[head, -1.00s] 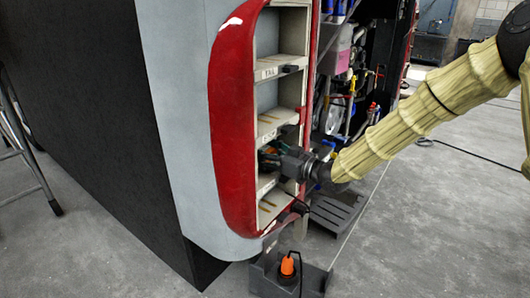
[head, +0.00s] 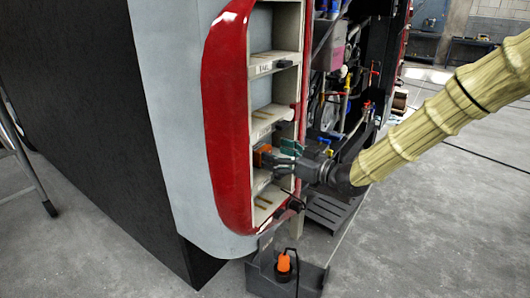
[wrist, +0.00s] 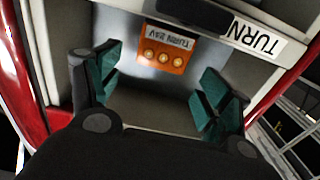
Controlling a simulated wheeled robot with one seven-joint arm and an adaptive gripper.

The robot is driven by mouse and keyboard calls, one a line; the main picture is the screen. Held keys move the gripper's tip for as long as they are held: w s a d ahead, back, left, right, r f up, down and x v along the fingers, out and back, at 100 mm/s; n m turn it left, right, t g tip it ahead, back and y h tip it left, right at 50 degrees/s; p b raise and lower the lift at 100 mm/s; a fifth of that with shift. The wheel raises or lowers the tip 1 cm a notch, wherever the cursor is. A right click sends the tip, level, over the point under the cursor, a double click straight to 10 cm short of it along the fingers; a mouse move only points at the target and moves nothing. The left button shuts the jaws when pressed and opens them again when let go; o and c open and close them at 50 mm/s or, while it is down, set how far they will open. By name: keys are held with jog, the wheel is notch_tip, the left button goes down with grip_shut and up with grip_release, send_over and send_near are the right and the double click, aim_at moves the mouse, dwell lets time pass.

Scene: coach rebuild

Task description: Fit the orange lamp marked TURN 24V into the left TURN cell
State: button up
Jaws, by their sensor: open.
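The orange lamp (wrist: 165,54) has several pale round lights and a TURN 24V label in the wrist view. It sits inside the cell marked TURN (wrist: 256,39), and in the head view the lamp (head: 262,155) shows in the third cell down. I cannot tell whether it is fully seated. My gripper (wrist: 160,88) is open, its teal fingers spread wide with empty space between them. The lamp is beyond the fingertips, apart from them. In the head view my gripper (head: 279,158) is at the mouth of that cell.
A red-framed column of cells (head: 228,120) has a TAIL label (head: 264,69) higher up and an open cell (head: 266,203) below. A grey bin (head: 262,282) on the floor holds an orange-topped item (head: 284,263) with a black cable. Pipes and valves fill the bay to the right.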

jog(key=v, duration=0.6)
jog(key=s+d+f+m+g+h, duration=0.1)
jog(key=s+f+m+h, duration=0.3)
jog(key=f, duration=0.7)
jog(key=s+d+f+m+g+h, duration=0.1)
jog(key=s+f, duration=0.4)
jog(key=f, duration=0.7)
jog(key=s+d+f+m+g+h, duration=0.1)
jog(key=s+f+m+h, duration=0.3)
jog(key=f, duration=0.7)
jog(key=s+d+f+g+h, duration=0.2)
jog(key=s+f, duration=0.3)
jog(key=s, duration=0.5)
jog(key=s+d+f+m+g+h, duration=0.1)
jog(key=s+d+f+g, duration=0.2)
jog(key=s+f, duration=0.3)
jog(key=s+d+f+m+g+h, duration=0.1)
jog(key=s+d+f, duration=0.3)
jog(key=s, duration=1.1)
jog(key=shift+s+d+f+g+h+b, duration=0.3)
jog(key=shift+s+d+f+g+h, duration=0.1)
jog(key=shift+f+g+h, duration=0.45)
jog(key=shift+r+p, duration=0.75)
jog(key=shift+r, duration=0.05)
jog(key=shift+w, duration=0.1)
